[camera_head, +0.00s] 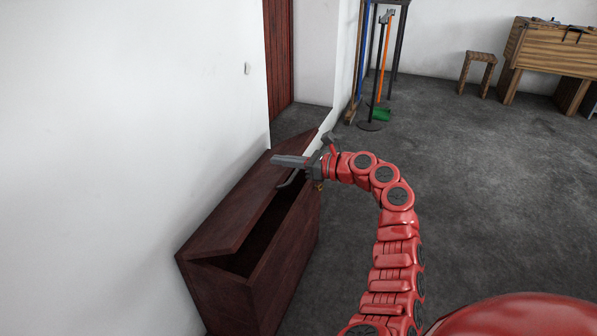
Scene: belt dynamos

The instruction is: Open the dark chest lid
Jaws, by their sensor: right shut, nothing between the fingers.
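The dark red-brown wooden chest (287,262) stands against the white wall at the left. My right gripper (290,162) is shut and empty at the far end of the chest, over the lid's edge. Whether it touches the lid cannot be told. My left gripper is not in view.
A dark red door (279,55) is beyond the chest. A wooden stool (478,72) and a wooden workbench (545,50) are at the back right. The grey floor (490,170) between is clear.

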